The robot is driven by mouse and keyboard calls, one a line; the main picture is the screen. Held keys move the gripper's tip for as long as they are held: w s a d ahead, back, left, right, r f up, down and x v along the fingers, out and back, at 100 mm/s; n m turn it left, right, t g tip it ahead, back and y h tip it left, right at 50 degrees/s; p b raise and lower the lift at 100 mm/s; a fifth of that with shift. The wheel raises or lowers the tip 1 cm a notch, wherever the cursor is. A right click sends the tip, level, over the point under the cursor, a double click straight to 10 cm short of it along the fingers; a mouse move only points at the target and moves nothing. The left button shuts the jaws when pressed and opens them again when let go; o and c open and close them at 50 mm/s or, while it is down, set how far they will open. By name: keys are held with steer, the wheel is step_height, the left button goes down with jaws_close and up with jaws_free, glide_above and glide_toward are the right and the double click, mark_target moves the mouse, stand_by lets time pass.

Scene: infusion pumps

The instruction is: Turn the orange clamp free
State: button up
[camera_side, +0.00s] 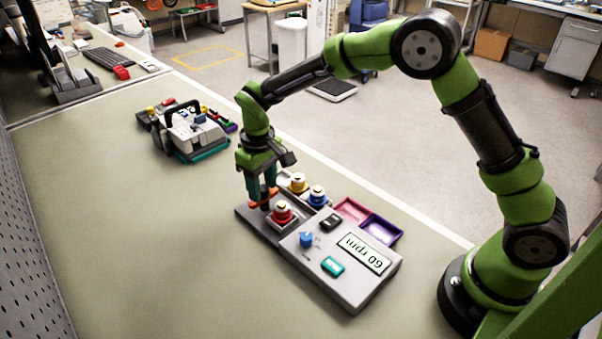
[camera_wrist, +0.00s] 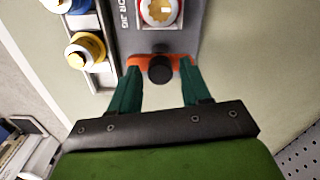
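The orange clamp (camera_wrist: 178,62) is a bar with a round black knob (camera_wrist: 160,70) at its middle, at the end of the pump's grey base plate (camera_side: 249,218). In the side view the orange clamp (camera_side: 253,205) shows low at my fingertips. My gripper (camera_wrist: 161,75) points down over it, with its two green fingers apart, one at each end of the bar. The fingertips overlap the bar's ends in the wrist view. I cannot tell whether they press on it. In the side view my gripper (camera_side: 262,192) stands just beside the red-capped part (camera_side: 282,212), and hides some of the clamp.
The pump (camera_side: 340,262) has a "60 rpm" display, a blue knob and a teal button. Yellow (camera_side: 298,183) and blue (camera_side: 317,196) capped parts stand in a tray beside it, near red and purple bins (camera_side: 380,230). A second device (camera_side: 190,132) stands farther back. The table's left is clear.

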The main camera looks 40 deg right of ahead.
mark_target(263, 188)
steer(key=shift+o, duration=0.4)
step_height(263, 188, up, 17)
stand_by(0.4)
